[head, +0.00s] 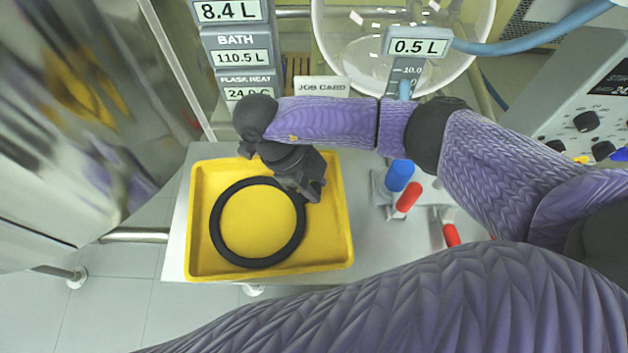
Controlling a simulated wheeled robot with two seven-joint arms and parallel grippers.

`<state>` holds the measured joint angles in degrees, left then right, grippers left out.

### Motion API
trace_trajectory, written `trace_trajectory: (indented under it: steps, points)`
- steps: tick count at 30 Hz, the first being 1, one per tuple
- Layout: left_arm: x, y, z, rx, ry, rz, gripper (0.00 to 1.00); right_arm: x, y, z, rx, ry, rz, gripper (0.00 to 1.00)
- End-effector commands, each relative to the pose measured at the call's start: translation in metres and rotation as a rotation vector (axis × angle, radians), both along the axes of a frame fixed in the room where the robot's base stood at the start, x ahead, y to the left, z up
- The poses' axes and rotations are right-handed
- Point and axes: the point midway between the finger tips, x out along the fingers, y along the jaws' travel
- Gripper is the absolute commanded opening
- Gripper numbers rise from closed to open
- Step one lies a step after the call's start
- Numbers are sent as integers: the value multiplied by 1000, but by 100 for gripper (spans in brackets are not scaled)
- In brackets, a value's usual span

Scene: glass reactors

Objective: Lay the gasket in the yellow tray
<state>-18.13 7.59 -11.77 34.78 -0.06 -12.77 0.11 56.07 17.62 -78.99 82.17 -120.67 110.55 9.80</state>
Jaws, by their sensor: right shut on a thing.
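The gasket, a large black ring (216,222), is within the outline of the yellow tray (340,255) in the head view. It looks roughly flat; I cannot tell whether it touches the tray floor or is held just above it. My right gripper (309,190) reaches in from above and is shut on the gasket's upper right edge. The gripper hides that part of the ring and some of the tray's back right. My left gripper is not in view.
The tray stands on a grey bench (355,215). Right of it lie a blue-handled item (399,175) and red-handled items (408,196). Behind are a job card (322,87), display panels (240,57) and a glass vessel (345,45). A shiny metal vessel (60,150) stands at left.

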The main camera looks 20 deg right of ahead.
Motion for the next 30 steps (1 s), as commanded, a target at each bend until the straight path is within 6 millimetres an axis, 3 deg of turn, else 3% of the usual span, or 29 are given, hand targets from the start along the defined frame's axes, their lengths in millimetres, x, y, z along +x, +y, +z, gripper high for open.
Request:
trace_trajectory:
  steps: [1,5,14,17,24,30]
  points:
    - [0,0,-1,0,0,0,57,0,0,-1,0,0,0,39]
    - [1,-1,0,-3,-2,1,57,0,0,0,0,0,0,67]
    - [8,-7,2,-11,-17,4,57,0,0,3,0,0,-1,68]
    - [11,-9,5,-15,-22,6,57,4,6,16,2,-2,1,68]
    - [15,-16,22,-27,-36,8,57,23,31,80,0,-6,1,68]
    - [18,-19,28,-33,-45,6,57,32,43,107,-1,-1,0,68]
